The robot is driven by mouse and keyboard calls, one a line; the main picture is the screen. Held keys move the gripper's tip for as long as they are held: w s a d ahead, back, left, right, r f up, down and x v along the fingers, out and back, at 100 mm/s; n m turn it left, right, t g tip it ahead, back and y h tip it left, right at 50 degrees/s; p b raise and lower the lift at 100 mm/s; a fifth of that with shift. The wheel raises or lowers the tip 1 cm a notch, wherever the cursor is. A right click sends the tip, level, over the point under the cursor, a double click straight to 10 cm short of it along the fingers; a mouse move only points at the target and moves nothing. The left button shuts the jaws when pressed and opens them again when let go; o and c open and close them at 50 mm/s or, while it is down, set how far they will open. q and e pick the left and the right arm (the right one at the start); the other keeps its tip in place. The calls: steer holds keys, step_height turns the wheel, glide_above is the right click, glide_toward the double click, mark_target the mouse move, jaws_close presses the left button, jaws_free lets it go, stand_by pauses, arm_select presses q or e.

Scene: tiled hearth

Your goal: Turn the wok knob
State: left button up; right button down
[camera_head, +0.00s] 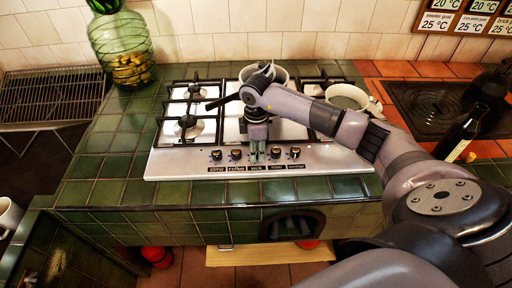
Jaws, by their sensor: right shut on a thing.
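The steel hob (175,162) is set into the green tiled counter. A row of dark knobs runs along its front edge, with small labels below. My right gripper (257,154) points down at the middle of this row, above the label "wok" (257,169). It is shut on the wok knob, which its fingers mostly hide. One neighbouring knob (236,154) shows just to the left and another (275,153) just to the right. My left gripper is not in view.
A pale pan (284,75) sits on the back of the hob, partly behind my arm. A pot (347,97) stands at the right. A glass jar (122,45) is at the back left. A dark bottle (460,134) stands right of my arm. The front left counter is clear.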

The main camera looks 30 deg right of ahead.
steer(key=shift+r+m, duration=0.1)
steer(key=shift+m, duration=0.5)
steer(key=c, duration=1.2)
jaws_free()
steer(key=shift+c, duration=0.2)
step_height(320, 180, up, 12)
